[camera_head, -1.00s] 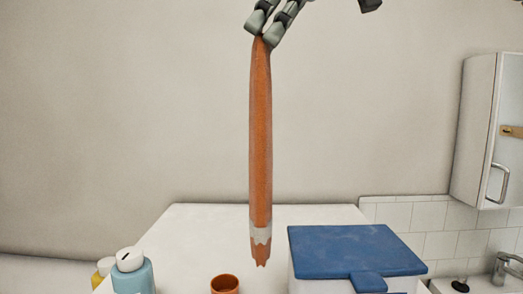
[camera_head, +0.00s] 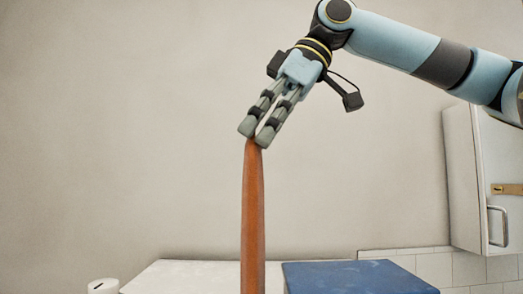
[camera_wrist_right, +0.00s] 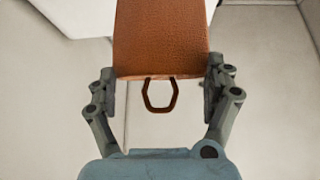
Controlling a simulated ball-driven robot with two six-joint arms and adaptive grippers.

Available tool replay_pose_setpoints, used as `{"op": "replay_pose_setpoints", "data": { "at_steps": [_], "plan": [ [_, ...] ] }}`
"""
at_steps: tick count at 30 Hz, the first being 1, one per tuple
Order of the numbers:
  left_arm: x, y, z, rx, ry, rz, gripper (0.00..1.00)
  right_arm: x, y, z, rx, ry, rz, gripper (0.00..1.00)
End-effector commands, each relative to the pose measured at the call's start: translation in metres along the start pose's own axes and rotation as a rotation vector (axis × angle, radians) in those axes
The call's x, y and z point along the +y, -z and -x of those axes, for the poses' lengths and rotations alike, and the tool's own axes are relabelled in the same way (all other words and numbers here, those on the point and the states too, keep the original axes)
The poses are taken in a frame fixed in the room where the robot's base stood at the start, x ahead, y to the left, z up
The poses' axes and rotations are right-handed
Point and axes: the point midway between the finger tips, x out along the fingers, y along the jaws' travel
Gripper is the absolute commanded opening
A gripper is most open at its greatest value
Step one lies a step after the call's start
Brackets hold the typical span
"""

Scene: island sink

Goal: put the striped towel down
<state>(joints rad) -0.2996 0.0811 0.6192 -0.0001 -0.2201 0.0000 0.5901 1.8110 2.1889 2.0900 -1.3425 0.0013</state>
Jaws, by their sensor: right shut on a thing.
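The towel (camera_head: 253,215) is orange-brown and hangs straight down as a narrow strip from my right gripper (camera_head: 256,134). Its lower end, with the pale stripe seen earlier, is below the picture edge, so I cannot tell whether it touches anything. My right gripper is shut on the towel's top end. In the right wrist view the towel (camera_wrist_right: 160,40) spans between the two fingers, with a small dark loop (camera_wrist_right: 160,96) at its near edge. My left gripper is not in view.
A white surface (camera_head: 195,275) lies behind and below the towel. A blue lid or board (camera_head: 350,278) is just right of the towel. A white bottle cap (camera_head: 103,286) shows at the lower left. A white wall cabinet (camera_head: 465,180) hangs at the right, under my right arm.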

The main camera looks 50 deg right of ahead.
Motion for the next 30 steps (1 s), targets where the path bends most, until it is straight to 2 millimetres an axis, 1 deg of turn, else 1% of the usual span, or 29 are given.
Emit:
{"op": "replay_pose_setpoints", "data": {
  "at_steps": [6, 10, 11, 12, 14, 21, 24, 26, 29, 30],
  "plan": [
    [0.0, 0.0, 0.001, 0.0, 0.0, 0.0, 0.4, 0.0, 0.001, 0.001, 0.0, -0.002, 0.0, 0.3],
    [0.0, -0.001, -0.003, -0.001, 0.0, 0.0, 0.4, 0.0, -0.002, -0.002, 0.0, -0.001, 0.0, 0.3],
    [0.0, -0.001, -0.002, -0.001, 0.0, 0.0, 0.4, 0.0, -0.002, -0.002, 0.0, -0.001, 0.0, 0.88],
    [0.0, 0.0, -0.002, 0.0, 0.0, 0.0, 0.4, 0.0, -0.001, -0.001, 0.0, -0.002, 0.0, 0.93],
    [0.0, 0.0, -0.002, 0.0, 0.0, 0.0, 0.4, 0.0, -0.001, -0.001, 0.0, -0.002, 0.0, 1.0],
    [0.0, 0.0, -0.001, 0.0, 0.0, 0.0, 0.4, 0.0, -0.001, -0.001, 0.0, -0.002, 0.0, 1.0],
    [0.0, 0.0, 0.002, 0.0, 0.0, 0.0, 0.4, 0.001, 0.001, 0.002, -0.001, -0.002, 0.0, 1.0],
    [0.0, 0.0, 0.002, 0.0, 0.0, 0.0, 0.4, 0.001, 0.002, 0.008, 0.001, -0.005, 0.0, 1.0],
    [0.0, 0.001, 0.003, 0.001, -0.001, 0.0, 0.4, 0.001, 0.002, 0.026, 0.003, -0.006, -0.001, 1.0],
    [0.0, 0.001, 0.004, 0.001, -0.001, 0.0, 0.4, 0.001, 0.002, 0.035, 0.004, -0.006, -0.001, 1.0]
  ]
}}
